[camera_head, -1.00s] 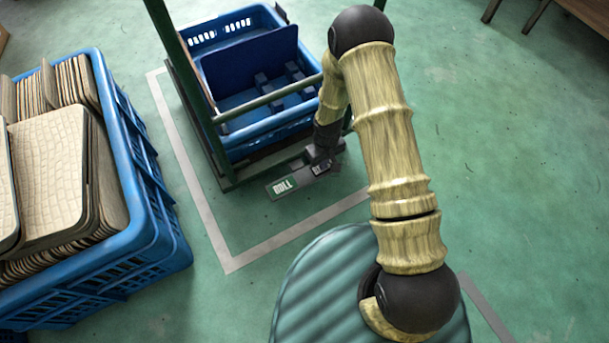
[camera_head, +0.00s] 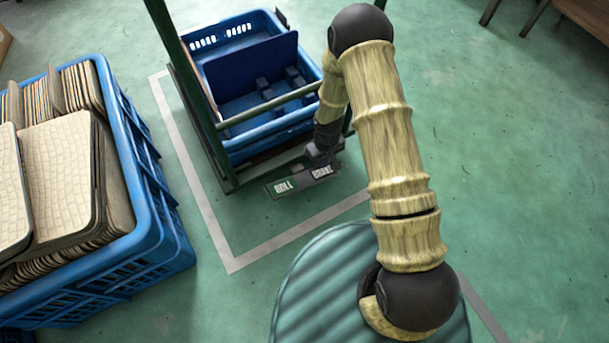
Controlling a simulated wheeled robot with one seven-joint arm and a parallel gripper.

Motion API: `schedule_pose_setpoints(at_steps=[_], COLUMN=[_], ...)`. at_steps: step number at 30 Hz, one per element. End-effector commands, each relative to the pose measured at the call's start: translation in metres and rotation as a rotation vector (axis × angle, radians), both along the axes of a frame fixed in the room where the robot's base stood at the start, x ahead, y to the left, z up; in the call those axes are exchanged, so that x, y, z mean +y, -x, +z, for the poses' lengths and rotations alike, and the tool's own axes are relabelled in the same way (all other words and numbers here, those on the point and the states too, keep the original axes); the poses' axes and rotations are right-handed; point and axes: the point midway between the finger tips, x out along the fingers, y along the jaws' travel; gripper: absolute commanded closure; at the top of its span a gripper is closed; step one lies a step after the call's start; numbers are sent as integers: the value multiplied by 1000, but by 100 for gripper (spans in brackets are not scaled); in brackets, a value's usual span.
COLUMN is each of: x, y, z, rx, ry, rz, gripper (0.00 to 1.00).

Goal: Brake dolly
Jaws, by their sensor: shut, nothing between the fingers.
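The dolly (camera_head: 228,184) has a green frame with tall posts and a crossbar, and stands inside a pale floor outline. Low at its near edge is a pedal plate with two lettered ends: a left green end (camera_head: 283,187) and a right dark end (camera_head: 323,172). The lettering is small and upside down. My gripper (camera_head: 318,160) is shut and empty, pointing down just behind the right end of the pedal. I cannot tell whether it touches the pedal. The arm hides part of the dolly's right side.
A blue crate (camera_head: 226,160) with a divider rides on the dolly. A larger blue crate (camera_head: 150,245) full of tray panels (camera_head: 62,165) stands at the left. Wooden furniture (camera_head: 575,15) shows at the top right. The green floor at right is clear.

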Motion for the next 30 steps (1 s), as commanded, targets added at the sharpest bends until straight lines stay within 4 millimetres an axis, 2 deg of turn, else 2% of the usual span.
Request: schedule_pose_setpoints(at_steps=[1,16,30], x=[0,0,0], y=[0,0,0], z=[7,38,38], rx=[0,0,0], ry=[0,0,0], rz=[0,0,1], gripper=[100,100,100])
